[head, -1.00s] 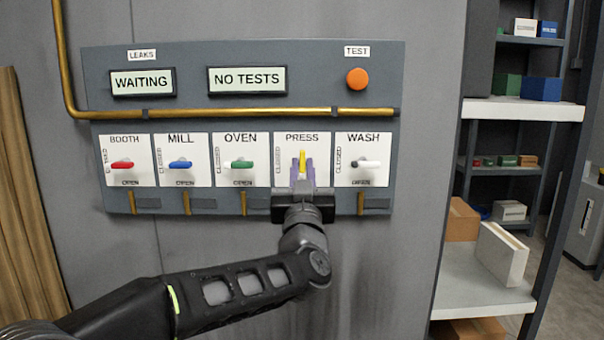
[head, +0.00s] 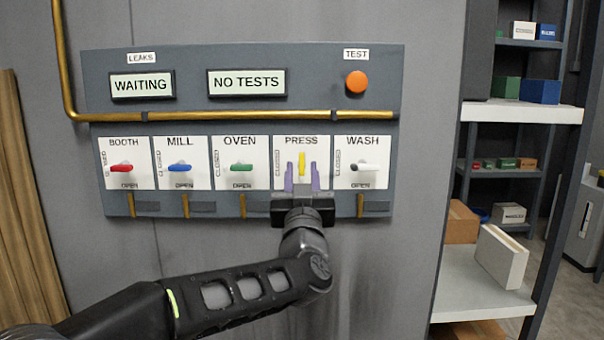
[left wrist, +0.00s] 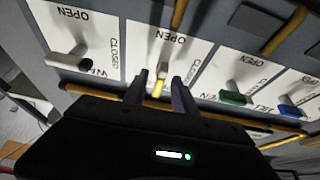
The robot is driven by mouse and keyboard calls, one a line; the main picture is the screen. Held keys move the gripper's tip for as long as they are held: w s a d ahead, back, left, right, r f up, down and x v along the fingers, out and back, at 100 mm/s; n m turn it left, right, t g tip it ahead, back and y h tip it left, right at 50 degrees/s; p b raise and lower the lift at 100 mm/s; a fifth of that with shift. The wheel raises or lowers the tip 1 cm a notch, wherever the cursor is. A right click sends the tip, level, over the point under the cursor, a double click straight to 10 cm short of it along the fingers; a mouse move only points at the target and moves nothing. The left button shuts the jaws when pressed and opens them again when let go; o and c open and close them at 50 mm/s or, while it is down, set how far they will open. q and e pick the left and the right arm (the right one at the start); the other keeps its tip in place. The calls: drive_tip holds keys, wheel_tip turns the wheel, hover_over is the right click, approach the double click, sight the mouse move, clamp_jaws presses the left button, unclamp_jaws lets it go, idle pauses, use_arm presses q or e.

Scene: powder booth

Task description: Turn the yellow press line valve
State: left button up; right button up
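The yellow press valve handle (head: 302,163) stands upright on the PRESS plate, while the other valve handles lie level. My left gripper (head: 302,178) is in front of the PRESS plate with its purple-grey fingers spread, one on each side of the yellow handle, with gaps visible. In the left wrist view the yellow handle (left wrist: 159,88) shows between the two fingers (left wrist: 160,92), which are apart. The plate's lower part is partly hidden by the gripper. My right gripper is not in view.
Red (head: 121,168), blue (head: 180,168) and green (head: 241,167) handles are to the left, and a white one (head: 364,167) to the right. A brass pipe (head: 240,115) runs above. The displays read WAITING (head: 142,85) and NO TESTS (head: 246,82). An orange button (head: 356,82) is under TEST.

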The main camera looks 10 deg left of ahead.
use_arm(q)
drive_tip(key=v, duration=0.7)
drive_tip(key=shift+s+f, duration=0.2)
drive_tip(key=shift+s, duration=0.05)
